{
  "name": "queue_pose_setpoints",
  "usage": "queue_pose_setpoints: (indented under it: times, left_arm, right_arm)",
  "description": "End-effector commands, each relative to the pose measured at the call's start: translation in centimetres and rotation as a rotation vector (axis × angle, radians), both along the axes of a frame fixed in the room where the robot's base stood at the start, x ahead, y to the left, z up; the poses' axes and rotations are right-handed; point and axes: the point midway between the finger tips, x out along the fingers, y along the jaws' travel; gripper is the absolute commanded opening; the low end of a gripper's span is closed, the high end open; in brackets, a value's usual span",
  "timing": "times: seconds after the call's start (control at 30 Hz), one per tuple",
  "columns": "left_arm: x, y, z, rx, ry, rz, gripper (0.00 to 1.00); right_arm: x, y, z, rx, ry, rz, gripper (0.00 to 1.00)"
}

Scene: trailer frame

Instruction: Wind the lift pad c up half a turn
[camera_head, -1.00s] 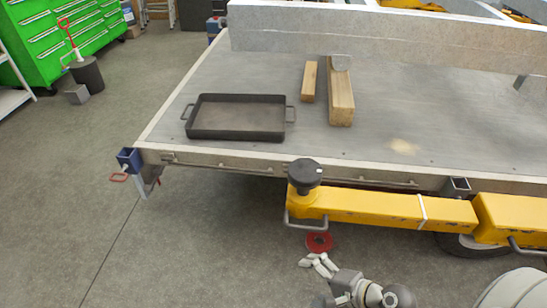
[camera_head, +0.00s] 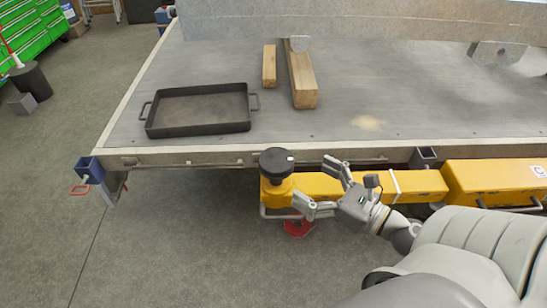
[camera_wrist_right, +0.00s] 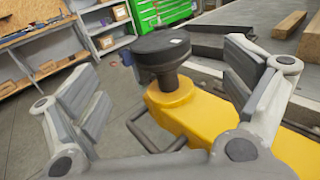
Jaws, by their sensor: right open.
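The lift pad (camera_head: 277,163) is a round black pad with a small white mark, on a black stem at the left end of a yellow beam (camera_head: 420,184). In the right wrist view the pad (camera_wrist_right: 160,45) stands upright ahead, between the two fingers. My right gripper (camera_head: 320,186) is open and empty, just right of the pad, its fingers pointing toward it; it also shows in the right wrist view (camera_wrist_right: 160,98). The fingers do not touch the pad. The letter c cannot be read on it. My left gripper is not in view.
The trailer deck (camera_head: 205,65) lies behind the pad, with a black tray (camera_head: 200,110) and wooden blocks (camera_head: 301,80) on it. A handle bar (camera_wrist_right: 150,140) juts from the yellow beam. A red round foot (camera_head: 298,227) is below.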

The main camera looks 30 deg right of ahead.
Motion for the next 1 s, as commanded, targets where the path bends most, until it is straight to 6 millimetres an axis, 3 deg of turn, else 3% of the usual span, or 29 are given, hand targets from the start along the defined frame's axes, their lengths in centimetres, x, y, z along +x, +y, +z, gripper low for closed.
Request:
queue_pose_setpoints:
  times: [0.5, 0.7, 1.0]
  left_arm:
    - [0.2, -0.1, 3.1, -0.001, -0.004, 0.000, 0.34]
    - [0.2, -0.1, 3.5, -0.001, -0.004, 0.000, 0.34]
    - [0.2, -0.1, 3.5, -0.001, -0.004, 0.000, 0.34]
  right_arm:
    - [7.9, 2.6, 0.3, -0.003, -0.002, 0.002, 0.96]
    - [9.4, 3.2, 0.1, -0.005, -0.002, 0.002, 0.96]
    - [9.8, 3.3, 0.0, -0.005, -0.001, 0.002, 0.96]
